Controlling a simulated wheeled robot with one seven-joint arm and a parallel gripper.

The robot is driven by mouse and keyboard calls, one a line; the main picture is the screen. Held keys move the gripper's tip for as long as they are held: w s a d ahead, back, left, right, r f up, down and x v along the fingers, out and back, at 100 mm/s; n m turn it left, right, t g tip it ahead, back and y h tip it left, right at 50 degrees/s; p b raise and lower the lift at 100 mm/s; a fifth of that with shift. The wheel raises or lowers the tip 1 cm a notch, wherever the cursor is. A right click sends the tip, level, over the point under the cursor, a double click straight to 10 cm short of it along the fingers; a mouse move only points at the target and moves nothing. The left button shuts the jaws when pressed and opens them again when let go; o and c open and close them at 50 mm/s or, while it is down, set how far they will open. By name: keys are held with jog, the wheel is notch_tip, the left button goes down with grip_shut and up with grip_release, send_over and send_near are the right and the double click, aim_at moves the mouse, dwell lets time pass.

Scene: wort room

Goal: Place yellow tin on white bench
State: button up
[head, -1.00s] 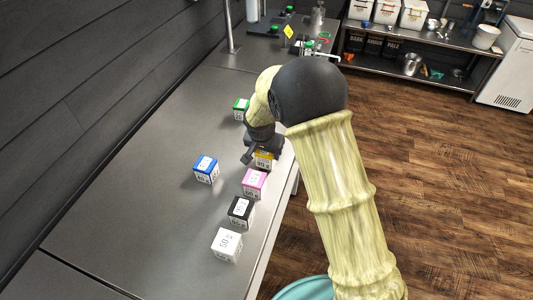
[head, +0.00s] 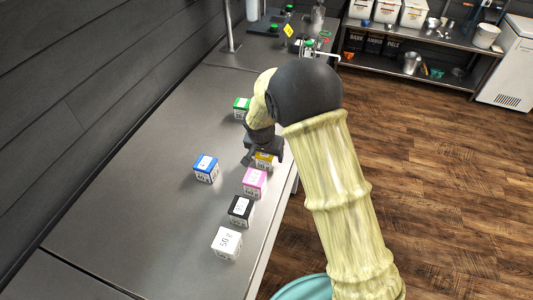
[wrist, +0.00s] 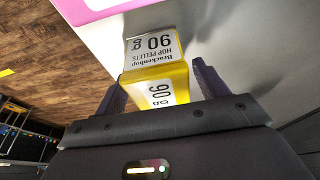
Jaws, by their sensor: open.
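The yellow tin (head: 264,163) stands on the grey bench near its right edge, partly hidden under my gripper in the head view. In the wrist view the yellow tin (wrist: 158,72) shows a white label reading 90 g hop pellets. My gripper (wrist: 160,85) is open, with one finger on each side of the tin. In the head view my gripper (head: 262,156) points down over the tin. I cannot tell whether either finger touches it. I cannot make out a separate white bench.
Pink (head: 254,182), black (head: 240,211) and white (head: 227,243) tins stand in a row in front of the yellow one. A blue tin (head: 206,169) is to the left, a green tin (head: 242,108) behind. The grey bench (head: 130,190) is clear on the left.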

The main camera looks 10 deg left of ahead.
jog(key=b+v, duration=0.1)
jog(key=v, duration=1.1)
dwell(0.4)
jog(key=s+d, duration=0.4)
jog(key=d, duration=1)
jog(key=s+d+f+n, duration=0.1)
jog(key=s+d, duration=1.1)
jog(key=d, duration=0.1)
jog(key=shift+s+n+g, duration=0.3)
jog(key=shift+s+g, duration=0.05)
jog(key=shift+g, duration=0.05)
